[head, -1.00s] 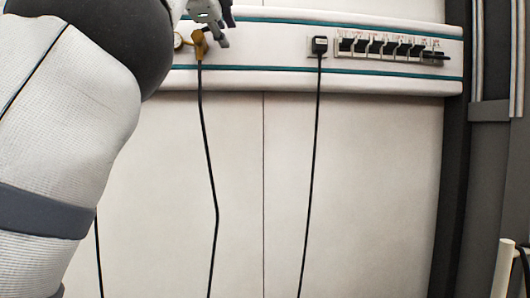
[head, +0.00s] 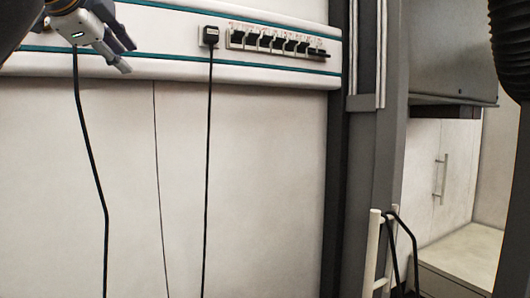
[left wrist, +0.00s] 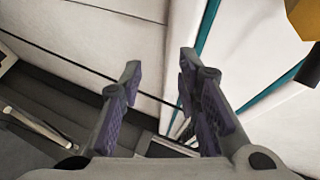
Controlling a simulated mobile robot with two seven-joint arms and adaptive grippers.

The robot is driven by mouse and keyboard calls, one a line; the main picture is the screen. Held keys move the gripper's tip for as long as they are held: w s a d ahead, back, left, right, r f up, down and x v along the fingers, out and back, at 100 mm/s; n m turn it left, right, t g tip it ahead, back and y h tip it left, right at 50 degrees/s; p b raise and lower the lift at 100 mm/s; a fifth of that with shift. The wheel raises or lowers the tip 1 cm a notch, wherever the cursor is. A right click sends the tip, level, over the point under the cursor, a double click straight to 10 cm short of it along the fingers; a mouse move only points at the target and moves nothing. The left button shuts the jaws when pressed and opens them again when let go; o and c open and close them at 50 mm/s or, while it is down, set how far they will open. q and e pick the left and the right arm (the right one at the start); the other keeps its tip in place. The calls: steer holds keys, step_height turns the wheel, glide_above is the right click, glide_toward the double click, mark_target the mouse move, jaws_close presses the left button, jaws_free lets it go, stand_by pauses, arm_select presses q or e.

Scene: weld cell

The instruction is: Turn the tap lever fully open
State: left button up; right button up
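I cannot make out a tap lever for certain. A yellow-orange piece (left wrist: 303,15) with a dark part below it shows at the top right corner of the left wrist view, cut off by the edge. It is outside my fingers. My left gripper (head: 122,53) is in front of the wall rail at the upper left of the head view and hides what is behind it. In the left wrist view my left gripper (left wrist: 160,68) has its fingers apart with nothing between them. My right gripper is not in view.
The wall rail (head: 180,70) carries a black plug (head: 210,36) with a hanging cable and a row of black switches (head: 275,42). Another cable (head: 95,185) hangs below my left gripper. A grey post (head: 391,130), a pale upright tube (head: 373,250) and a cabinet (head: 455,165) stand right.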

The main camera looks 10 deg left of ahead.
arm_select(q)
steer(key=w+f+n+h, duration=0.1)
steer(key=w+f, duration=0.3)
steer(key=f, duration=0.8)
steer(key=w+d+f+n+g+h, duration=0.1)
steer(key=w+f, duration=0.4)
steer(key=f, duration=0.8)
steer(key=shift+d+h, duration=0.15)
steer(key=shift+h, duration=0.75)
steer(key=shift+w, duration=0.15)
